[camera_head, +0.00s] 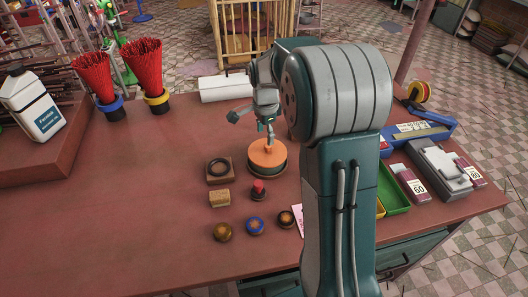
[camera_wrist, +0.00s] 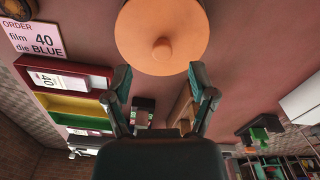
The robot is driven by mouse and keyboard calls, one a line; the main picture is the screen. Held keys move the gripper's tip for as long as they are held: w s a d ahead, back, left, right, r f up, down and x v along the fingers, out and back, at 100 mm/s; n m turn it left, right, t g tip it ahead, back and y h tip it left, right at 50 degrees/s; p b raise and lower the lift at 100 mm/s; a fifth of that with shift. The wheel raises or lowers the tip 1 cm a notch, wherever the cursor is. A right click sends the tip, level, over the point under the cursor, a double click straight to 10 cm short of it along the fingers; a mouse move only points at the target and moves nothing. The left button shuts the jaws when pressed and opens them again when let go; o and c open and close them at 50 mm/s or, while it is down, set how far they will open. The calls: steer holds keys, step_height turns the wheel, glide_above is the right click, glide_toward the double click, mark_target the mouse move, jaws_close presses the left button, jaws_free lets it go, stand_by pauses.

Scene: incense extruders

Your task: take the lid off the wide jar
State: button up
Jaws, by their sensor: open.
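The wide jar (camera_head: 267,171) stands on the reddish table with its orange lid (camera_head: 267,152) on top. In the wrist view the lid (camera_wrist: 140,28) is a large orange disc at the top, with a round knob (camera_wrist: 162,49) in its middle. My gripper (camera_head: 267,128) is above the lid in the head view. In the wrist view my gripper (camera_wrist: 161,78) is open, its two fingers apart with nothing between them. The fingertips sit below the lid in that picture. The jar's body is hidden under the lid there.
A wooden square with a dark ring (camera_head: 219,169), a tan block (camera_head: 219,198) and a red-topped piece (camera_head: 258,189) stand close to the jar. Several small round pieces lie in front. Trays (camera_head: 396,199) and boxes are at right. The table's left middle (camera_head: 120,190) is clear.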

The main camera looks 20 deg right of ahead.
mark_target(267, 146)
steer(key=f, duration=0.1)
steer(key=d+f, duration=0.1)
steer(key=f, duration=0.3)
steer(key=shift+w+d+f, duration=0.15)
steer(key=shift+d, duration=0.25)
steer(key=shift+a+f, duration=0.1)
steer(key=shift+f, duration=0.1)
steer(key=shift+a, duration=0.55)
steer(key=c, duration=0.8)
jaws_close()
steer(key=shift+d, duration=0.3)
